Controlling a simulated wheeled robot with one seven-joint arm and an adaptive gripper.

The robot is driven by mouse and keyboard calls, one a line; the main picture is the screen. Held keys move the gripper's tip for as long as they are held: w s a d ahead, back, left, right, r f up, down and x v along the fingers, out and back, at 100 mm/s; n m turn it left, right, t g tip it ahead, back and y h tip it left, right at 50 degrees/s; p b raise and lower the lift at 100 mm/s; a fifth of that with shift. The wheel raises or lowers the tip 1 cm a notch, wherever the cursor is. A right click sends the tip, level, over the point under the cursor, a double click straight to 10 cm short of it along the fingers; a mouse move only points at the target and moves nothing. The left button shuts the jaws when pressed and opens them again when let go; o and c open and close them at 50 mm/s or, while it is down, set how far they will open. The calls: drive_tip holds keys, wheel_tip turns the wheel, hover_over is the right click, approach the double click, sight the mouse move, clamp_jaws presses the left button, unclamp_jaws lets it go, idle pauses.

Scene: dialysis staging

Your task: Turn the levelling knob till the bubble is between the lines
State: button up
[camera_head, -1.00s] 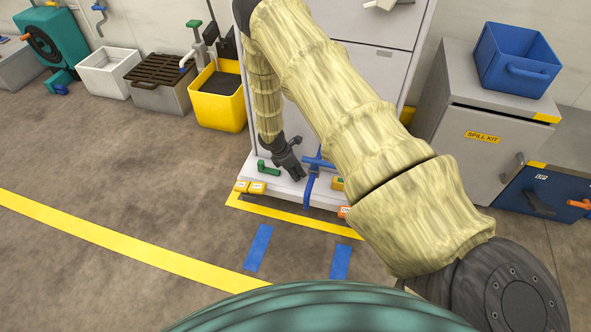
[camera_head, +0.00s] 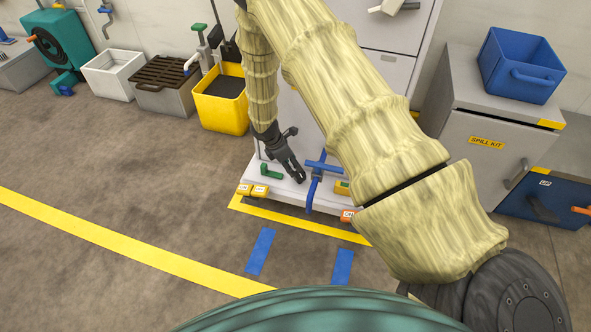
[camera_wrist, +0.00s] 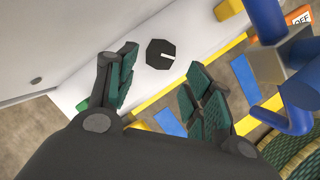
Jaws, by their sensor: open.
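A black faceted knob (camera_wrist: 160,54) with a white pointer mark sits on the white ledge in the wrist view. My gripper (camera_wrist: 167,84) is open, with its green-padded fingers apart and the knob showing beyond and between the tips. The fingers look clear of the knob. In the head view my gripper (camera_head: 297,174) hangs low over the white ledge (camera_head: 290,194) at the foot of the cabinet. The knob cannot be made out there. I cannot make out a bubble or its lines in either view.
A blue T-handled pipe (camera_head: 322,167) stands right of my gripper. A green handle (camera_head: 271,169) is at its left. A grey spill-kit cabinet (camera_head: 478,150) stands at the right. The floor in front is clear.

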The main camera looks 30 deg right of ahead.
drive_tip(key=shift+v, duration=2.25)
drive_tip(key=shift+f, duration=0.1)
